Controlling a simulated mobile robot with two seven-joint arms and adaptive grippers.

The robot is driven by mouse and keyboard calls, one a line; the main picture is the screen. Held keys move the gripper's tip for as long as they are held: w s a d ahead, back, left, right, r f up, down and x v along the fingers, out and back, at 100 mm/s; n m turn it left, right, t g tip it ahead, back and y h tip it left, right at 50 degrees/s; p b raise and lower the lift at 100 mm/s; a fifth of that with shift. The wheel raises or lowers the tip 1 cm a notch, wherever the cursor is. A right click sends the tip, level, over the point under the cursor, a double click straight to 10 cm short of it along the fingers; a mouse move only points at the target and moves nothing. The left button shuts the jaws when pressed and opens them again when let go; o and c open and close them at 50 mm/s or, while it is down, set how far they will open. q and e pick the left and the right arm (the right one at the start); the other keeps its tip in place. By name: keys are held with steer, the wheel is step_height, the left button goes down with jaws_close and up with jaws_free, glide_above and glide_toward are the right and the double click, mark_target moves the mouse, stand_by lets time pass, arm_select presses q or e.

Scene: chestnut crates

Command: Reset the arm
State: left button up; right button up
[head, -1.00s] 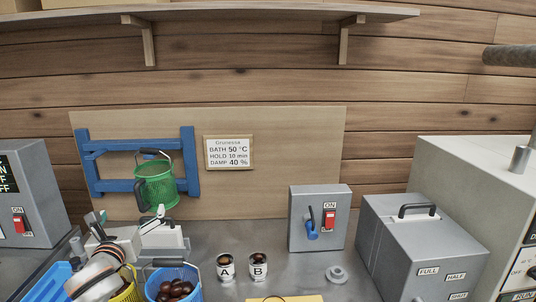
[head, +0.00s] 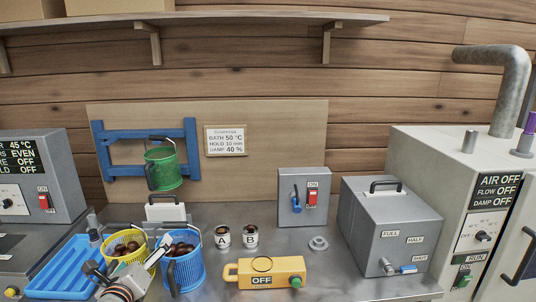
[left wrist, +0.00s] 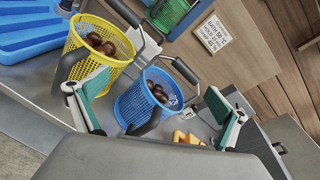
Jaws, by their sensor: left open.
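My left gripper (head: 127,257) comes in at the bottom left of the head view, open and empty. Its two fingers, with green pads in the left wrist view (left wrist: 152,108), are spread wide. It is near the yellow basket (head: 107,249) and the blue basket (head: 188,268), both holding brown chestnuts. In the wrist view the yellow basket (left wrist: 112,70) is left of centre and the blue basket (left wrist: 133,103) shows between the fingers. I cannot tell whether a finger touches a basket. My right gripper is not in view.
A blue tray (head: 62,270) lies left of the baskets. A yellow OFF box (head: 265,272), cups A (head: 222,238) and B (head: 250,237), a grey switch box (head: 304,205) and a grey lidded box (head: 392,228) stand to the right. A green basket (head: 163,170) hangs on a blue rack (head: 108,160).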

arm_select(q)
steer(key=s+d+f+n+g+h, duration=0.1)
steer(key=s+d+f+n+g, duration=0.15)
steer(key=s+f+n, duration=0.6)
steer(key=s+d+f+n+g+h, duration=0.15)
steer(key=s+d+f+n, duration=0.35)
steer(key=f, duration=0.7)
steer(key=s+d+f+n, duration=0.2)
steer(key=s+f+n, duration=0.3)
steer(key=s, duration=0.4)
steer(key=s+d+f+n+g+h, duration=0.1)
steer(key=s+f+n, duration=0.5)
steer(key=s, duration=0.3)
steer(key=shift+d, duration=0.4)
steer(key=shift+w+f+h, duration=0.1)
steer(key=shift+h, duration=0.15)
